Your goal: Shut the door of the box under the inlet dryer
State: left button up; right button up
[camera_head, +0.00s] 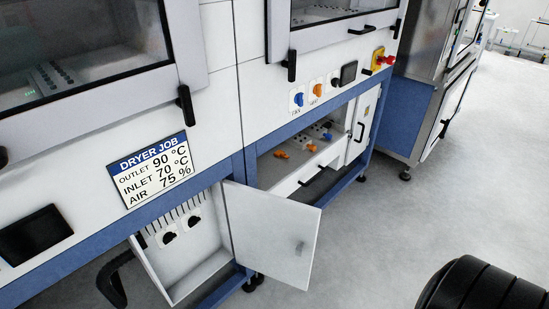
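The box (208,272) under the dryer is open at the lower middle, below the blue frame rail. Its pale door (268,238) stands swung out to the right, hinged on the box's right edge. A small grey latch or handle (299,248) sits near the door's free edge. Inside, black knobs (168,239) on light plates and a row of dark slots show on the back wall. The sign (154,170) above reads "DRYER JOB", outlet 90 °C, inlet 70 °C, air 75 %.
A black curved piece (106,279) shows just left of the box. A second bay (350,136) with a drawer lies right of the door. A black ribbed rounded shape (484,287) fills the lower right corner. Grey floor (400,220) is clear right of the door.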

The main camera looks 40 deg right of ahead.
aim_at(266, 228)
jog(key=z, duration=1.25)
